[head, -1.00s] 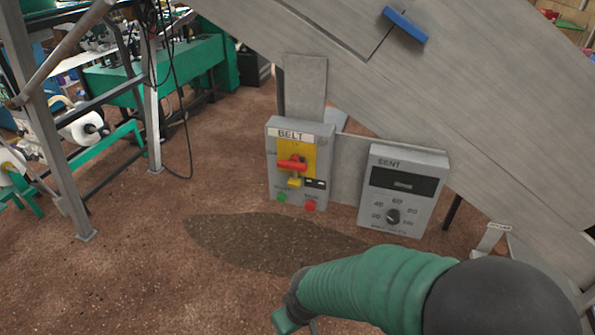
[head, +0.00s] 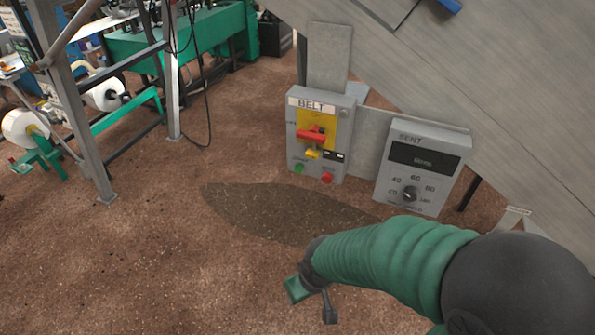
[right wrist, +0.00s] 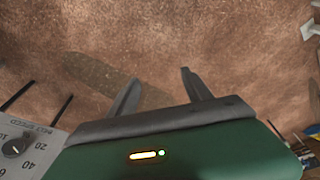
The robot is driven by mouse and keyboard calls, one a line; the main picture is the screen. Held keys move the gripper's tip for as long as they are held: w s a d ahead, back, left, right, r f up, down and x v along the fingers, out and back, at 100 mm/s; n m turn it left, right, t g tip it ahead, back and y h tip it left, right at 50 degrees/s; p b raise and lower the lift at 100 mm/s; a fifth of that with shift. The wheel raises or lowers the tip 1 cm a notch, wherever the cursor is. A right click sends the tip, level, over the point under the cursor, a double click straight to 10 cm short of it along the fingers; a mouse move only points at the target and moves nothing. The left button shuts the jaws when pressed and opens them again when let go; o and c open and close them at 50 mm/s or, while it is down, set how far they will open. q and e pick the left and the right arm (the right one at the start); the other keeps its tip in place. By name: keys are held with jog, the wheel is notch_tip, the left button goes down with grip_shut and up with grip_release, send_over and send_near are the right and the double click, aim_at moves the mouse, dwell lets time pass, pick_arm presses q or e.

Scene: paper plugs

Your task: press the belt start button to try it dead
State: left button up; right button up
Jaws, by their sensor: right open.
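The grey BELT box (head: 345,135) stands ahead, with a yellow plate carrying a red switch handle (head: 311,134). A yellow piece (head: 313,154) hangs just below the handle; I cannot tell if it is a padlock. At the box's bottom are a green button (head: 299,168) on the left and a red button (head: 327,178) on the right; their labels are too small to read. My right gripper (head: 312,308) is low in front of the box, apart from it. In the right wrist view my right gripper (right wrist: 158,80) is open and empty, above the floor.
To the right is a grey SENT box (head: 431,181) with a display and a dial (head: 409,194). A grey sloping panel (head: 500,80) rises behind it. A dark patch (head: 275,215) lies on the brown floor. A metal frame (head: 75,110) with white rolls stands left.

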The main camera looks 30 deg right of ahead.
jog(key=shift+c, duration=0.2)
grip_shut()
dwell(1.6)
